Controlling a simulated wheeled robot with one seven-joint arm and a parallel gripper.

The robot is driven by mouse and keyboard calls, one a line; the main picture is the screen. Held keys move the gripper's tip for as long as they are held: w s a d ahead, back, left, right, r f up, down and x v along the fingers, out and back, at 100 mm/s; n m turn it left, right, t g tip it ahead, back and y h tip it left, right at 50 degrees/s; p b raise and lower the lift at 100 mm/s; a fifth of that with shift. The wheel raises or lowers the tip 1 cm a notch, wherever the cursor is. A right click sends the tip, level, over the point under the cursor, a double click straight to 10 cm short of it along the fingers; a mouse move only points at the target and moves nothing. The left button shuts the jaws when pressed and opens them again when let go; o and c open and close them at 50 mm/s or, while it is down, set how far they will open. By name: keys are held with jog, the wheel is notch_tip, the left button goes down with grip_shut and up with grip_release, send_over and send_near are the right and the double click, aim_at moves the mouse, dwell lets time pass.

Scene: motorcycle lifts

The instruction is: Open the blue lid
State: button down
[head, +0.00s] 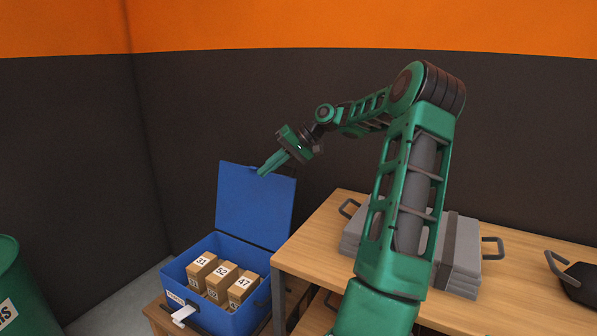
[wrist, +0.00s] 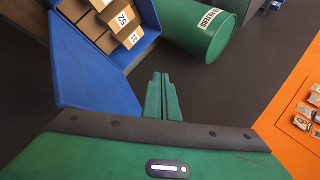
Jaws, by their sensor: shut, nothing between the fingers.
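The blue lid (head: 254,205) stands upright, hinged at the back of the blue box (head: 248,318), which is open. My gripper (head: 264,171) is shut and empty, with its fingertips at the lid's top edge in the head view; I cannot tell whether they touch it. In the wrist view the fingers (wrist: 161,92) are together, just right of the lid (wrist: 92,70). Several cardboard boxes with number labels, such as one marked 52 (head: 222,281), sit inside the blue box. A white tag or latch (head: 184,314) is at the box's front.
A wooden table (head: 325,235) right of the box bears grey cases (head: 455,265) with handles and a black object (head: 580,283). A green drum (head: 12,290) stands at the left and shows in the wrist view (wrist: 200,28). A dark wall is behind the lid.

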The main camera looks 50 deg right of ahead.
jog(key=s+d+m+t+h, duration=0.4)
jog(key=s+d+m+h, duration=0.2)
jog(key=s+m, duration=0.4)
jog(key=s+d+m+t+h, duration=0.4)
jog(key=s+d+m+h, duration=0.1)
jog(key=s+m, duration=0.5)
jog(key=x, duration=1.9)
jog(key=shift+w+f, duration=0.15)
jog(key=shift+w, duration=0.15)
